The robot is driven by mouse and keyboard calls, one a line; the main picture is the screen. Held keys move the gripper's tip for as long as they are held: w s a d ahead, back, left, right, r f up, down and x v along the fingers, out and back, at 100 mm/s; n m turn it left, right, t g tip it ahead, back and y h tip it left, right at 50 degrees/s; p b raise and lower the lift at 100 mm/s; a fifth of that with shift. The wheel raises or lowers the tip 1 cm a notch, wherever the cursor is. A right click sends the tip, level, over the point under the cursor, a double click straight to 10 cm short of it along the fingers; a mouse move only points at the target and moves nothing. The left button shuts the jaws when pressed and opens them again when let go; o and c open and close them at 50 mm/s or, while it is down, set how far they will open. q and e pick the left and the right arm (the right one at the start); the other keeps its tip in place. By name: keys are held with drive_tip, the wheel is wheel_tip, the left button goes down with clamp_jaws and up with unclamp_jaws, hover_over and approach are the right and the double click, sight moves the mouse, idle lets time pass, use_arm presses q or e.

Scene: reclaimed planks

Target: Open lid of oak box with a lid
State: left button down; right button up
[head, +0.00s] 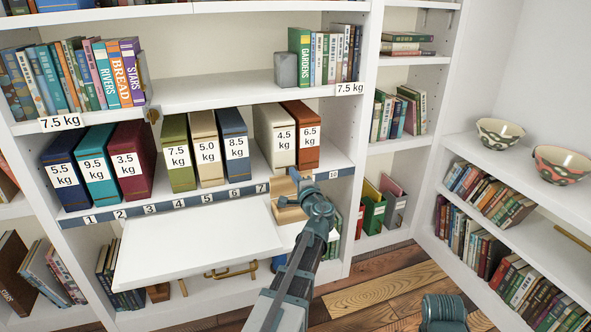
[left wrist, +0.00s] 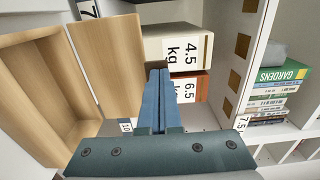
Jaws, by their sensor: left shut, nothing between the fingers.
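My left gripper (head: 296,177) is at the right side of the raised lid. Its fingers are together with nothing between them (left wrist: 157,88). I cannot tell whether they touch the lid. My right gripper is out of view.
A white flap or drawer (head: 190,240) juts out below. Patterned bowls (head: 565,165) stand on the right-hand shelf. The wooden floor (head: 380,290) is free in front.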

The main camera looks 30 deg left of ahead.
use_arm(q)
drive_tip(key=shift+w+a+r+g+h+p, duration=0.2)
drive_tip(key=shift+w+a+p, duration=0.1)
drive_tip(key=shift+w+a, duration=0.15)
drive_tip(key=shift+w+a+r+g+h+p, duration=0.1)
drive_tip(key=shift+w+a+h+p, duration=0.1)
drive_tip(key=shift+w+a+p, duration=0.15)
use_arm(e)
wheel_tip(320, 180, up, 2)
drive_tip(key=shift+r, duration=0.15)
use_arm(q)
drive_tip(key=r+p+v, duration=0.1)
drive_tip(key=p+v, duration=0.2)
drive_tip(key=v, duration=1)
drive_tip(key=shift+s+d+r, duration=0.2)
drive_tip(key=shift+s+r, duration=0.05)
drive_tip(key=shift+r, duration=0.2)
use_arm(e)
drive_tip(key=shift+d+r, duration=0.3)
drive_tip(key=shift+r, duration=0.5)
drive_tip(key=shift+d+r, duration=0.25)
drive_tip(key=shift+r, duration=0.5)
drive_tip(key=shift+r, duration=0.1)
